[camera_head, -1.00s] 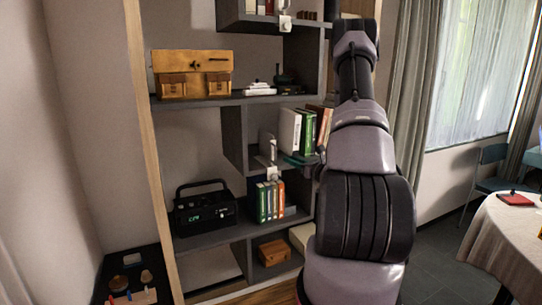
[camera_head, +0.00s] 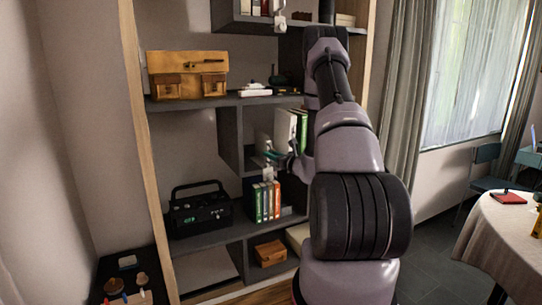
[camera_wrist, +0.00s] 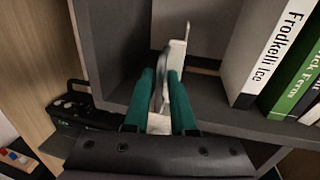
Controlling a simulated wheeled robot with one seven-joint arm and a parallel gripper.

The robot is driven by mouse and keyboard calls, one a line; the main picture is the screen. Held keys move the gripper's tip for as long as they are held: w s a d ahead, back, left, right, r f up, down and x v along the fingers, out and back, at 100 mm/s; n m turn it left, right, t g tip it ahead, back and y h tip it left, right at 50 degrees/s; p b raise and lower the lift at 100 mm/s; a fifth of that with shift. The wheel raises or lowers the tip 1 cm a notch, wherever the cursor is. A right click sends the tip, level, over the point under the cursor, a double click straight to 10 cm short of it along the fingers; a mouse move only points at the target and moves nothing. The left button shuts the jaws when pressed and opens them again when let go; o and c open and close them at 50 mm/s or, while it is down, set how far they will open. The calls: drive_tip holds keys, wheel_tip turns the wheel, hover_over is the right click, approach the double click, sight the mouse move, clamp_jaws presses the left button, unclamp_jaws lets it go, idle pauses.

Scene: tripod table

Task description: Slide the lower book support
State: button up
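The lower book support (camera_head: 268,174) is a pale metal piece on the middle shelf, left of the upright books; it also shows in the wrist view (camera_wrist: 162,84). My gripper (camera_head: 276,157) is at this support, partly hidden by my arm in the head view. In the wrist view my gripper's two green fingers (camera_wrist: 161,76) stand either side of the support's thin upright plate, with narrow gaps showing. I cannot tell whether either finger touches it. A white book (camera_wrist: 265,45) and a green book (camera_wrist: 292,80) stand to the right, apart from the fingers.
A similar upper support (camera_head: 280,22) sits on the top shelf. A radio (camera_head: 200,210) and several books (camera_head: 266,200) stand below. A dark shelf divider (camera_wrist: 112,45) is close on the fingers' left. A round table (camera_head: 490,235) is at the right.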

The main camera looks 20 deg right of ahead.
clamp_jaws()
idle(1.4)
